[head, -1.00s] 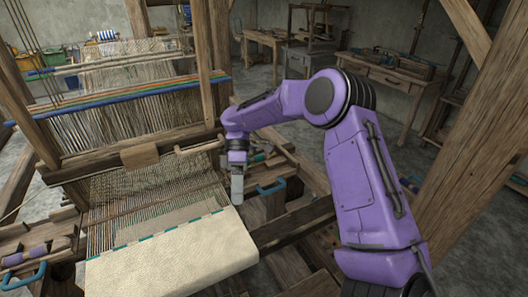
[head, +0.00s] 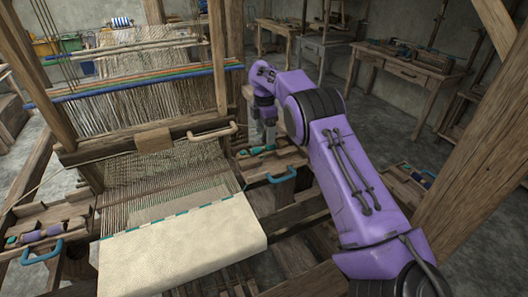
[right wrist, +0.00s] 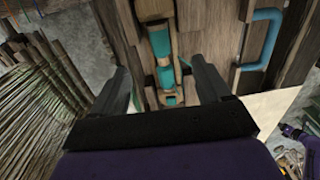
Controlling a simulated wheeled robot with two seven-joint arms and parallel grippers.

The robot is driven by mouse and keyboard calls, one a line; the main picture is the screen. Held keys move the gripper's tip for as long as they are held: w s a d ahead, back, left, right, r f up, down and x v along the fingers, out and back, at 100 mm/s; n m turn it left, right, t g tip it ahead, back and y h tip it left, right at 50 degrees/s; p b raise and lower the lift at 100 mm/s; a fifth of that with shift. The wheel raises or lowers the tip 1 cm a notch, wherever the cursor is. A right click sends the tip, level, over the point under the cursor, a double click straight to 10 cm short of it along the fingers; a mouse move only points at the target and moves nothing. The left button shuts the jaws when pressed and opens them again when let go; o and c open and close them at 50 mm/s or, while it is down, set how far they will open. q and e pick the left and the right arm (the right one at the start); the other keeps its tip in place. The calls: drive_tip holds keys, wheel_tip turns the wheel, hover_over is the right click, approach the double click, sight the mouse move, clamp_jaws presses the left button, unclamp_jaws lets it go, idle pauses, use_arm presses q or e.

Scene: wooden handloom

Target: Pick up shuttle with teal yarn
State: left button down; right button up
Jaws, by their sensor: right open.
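The shuttle with teal yarn (right wrist: 160,45) lies in a wooden tray at the right side of the loom. In the head view its teal part (head: 257,151) shows just below my right gripper (head: 264,138). In the right wrist view the open fingers (right wrist: 160,88) stand to either side of the shuttle's line, with the shuttle between and beyond them. The fingers look empty. I cannot tell how far above the shuttle they are. My left gripper is not in view.
A blue handle (head: 283,172) sits on the tray's near side, also in the right wrist view (right wrist: 262,38). The loom's cream cloth (head: 190,245) and wooden beater (head: 153,139) are to the left. Purple yarn (head: 40,233) lies in the left tray.

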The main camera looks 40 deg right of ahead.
sight(264, 147)
drive_tip(key=f+p, duration=0.1)
drive_tip(key=f, duration=0.1)
drive_tip(key=a+f+p, duration=0.1)
drive_tip(key=f, duration=0.2)
drive_tip(key=shift+s, duration=0.15)
drive_tip(key=shift+f, duration=0.4)
drive_tip(key=c, duration=1.2)
drive_tip(key=shift+r, duration=0.1)
